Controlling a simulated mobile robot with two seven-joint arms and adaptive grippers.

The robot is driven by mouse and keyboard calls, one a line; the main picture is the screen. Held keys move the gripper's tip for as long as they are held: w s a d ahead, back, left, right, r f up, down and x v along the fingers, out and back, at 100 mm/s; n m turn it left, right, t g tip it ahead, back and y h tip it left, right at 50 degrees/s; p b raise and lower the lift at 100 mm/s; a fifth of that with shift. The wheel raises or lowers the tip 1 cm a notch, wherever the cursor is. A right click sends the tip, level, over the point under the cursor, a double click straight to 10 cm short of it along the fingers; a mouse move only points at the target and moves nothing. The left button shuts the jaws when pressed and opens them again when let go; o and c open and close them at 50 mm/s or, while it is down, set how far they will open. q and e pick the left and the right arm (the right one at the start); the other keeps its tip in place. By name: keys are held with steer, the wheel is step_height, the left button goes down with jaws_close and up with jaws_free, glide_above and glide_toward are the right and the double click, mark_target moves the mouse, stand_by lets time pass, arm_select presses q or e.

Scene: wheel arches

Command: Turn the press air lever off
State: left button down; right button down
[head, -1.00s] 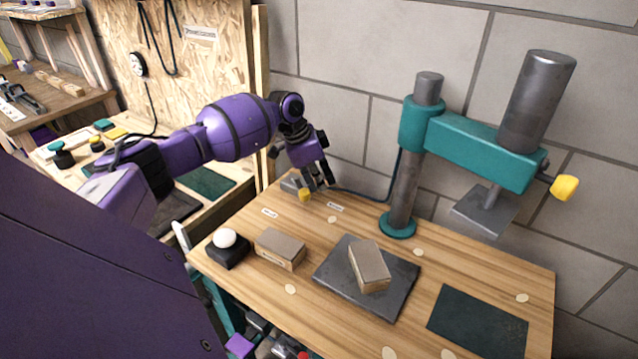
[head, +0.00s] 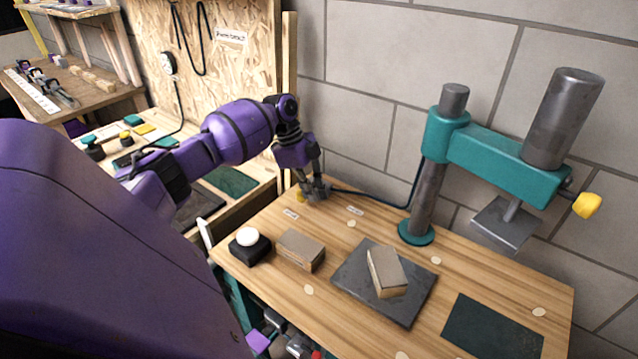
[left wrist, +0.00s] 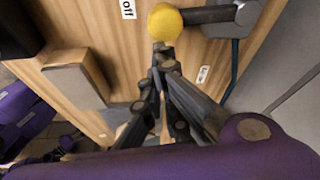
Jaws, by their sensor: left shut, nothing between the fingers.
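The press air lever sits at the table's back left, with a yellow knob (head: 300,196) on a dark arm. In the left wrist view the knob (left wrist: 165,22) is near a label reading "off" (left wrist: 127,8); the second label (left wrist: 203,74) is farther away and unreadable. The lever arm points toward the table's front, on the side of the left label (head: 290,214). My left gripper (head: 318,194) is shut and empty, its fingertips (left wrist: 162,58) right beside the knob on the side away from "off". I cannot tell whether they touch. My right gripper is out of view.
A teal press (head: 500,165) stands at the back right, with a dark plate (head: 345,290) bearing a box (head: 387,272) before it. Another box (head: 300,250) and a black block with a white ball (head: 248,237) are at front left. A blue hose (head: 375,200) runs behind.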

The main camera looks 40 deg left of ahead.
arm_select(q)
steer(key=shift+s+a, duration=0.3)
steer(key=shift+a, duration=0.15)
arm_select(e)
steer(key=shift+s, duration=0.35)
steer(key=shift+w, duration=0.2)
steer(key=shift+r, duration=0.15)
